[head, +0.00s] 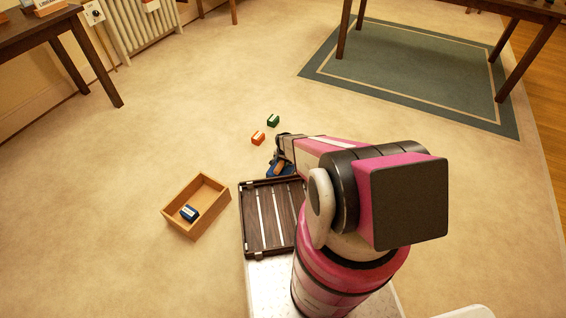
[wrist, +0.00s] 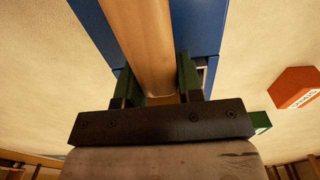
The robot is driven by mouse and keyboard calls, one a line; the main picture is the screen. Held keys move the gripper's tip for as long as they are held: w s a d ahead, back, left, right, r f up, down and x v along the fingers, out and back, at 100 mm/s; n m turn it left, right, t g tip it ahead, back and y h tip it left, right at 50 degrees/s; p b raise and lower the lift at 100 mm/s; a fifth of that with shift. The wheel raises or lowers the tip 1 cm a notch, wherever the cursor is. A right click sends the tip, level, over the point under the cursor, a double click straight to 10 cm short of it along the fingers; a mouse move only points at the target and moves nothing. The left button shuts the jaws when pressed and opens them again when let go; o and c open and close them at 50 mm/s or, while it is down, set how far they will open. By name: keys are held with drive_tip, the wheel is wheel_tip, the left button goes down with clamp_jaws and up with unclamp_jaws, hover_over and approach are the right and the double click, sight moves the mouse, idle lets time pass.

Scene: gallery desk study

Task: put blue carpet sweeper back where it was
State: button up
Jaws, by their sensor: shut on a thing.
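The blue carpet sweeper (head: 272,171) shows as a small blue shape with a wooden part, just beyond the dark slatted rack in the head view. My arm partly hides it. In the wrist view its blue body (wrist: 206,20) lies behind a wooden handle (wrist: 142,35). My gripper (head: 283,149) is at the sweeper. In the wrist view my gripper (wrist: 157,88) has its green fingers on either side of the handle and is shut on it. I cannot tell whether the sweeper touches the floor.
A dark slatted rack (head: 251,221) lies beside my arm. An open wooden box (head: 183,224) holds a blue block (head: 189,213). A red-orange block (head: 258,138) and a green block (head: 273,120) stand on the floor near my gripper. Tables (head: 50,27) stand farther off; floor at left is clear.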

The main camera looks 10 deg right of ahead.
drive_tip(key=shift+f, duration=0.1)
drive_tip(key=o, duration=0.8)
drive_tip(key=shift+o, duration=0.2)
wheel_tip(320, 180, up, 12)
drive_tip(key=s+r+n, duration=0.2)
drive_tip(key=s+r, duration=0.4)
drive_tip(key=r, duration=0.5)
drive_tip(key=s+r+n, duration=0.2)
drive_tip(key=s+r, duration=0.5)
drive_tip(key=r, duration=0.5)
drive_tip(key=s+r+n, duration=0.3)
drive_tip(key=s+r, duration=0.4)
drive_tip(key=r, duration=0.5)
drive_tip(key=shift+d+r, duration=0.2)
drive_tip(key=shift+d, duration=0.2)
drive_tip(key=shift+s, duration=0.1)
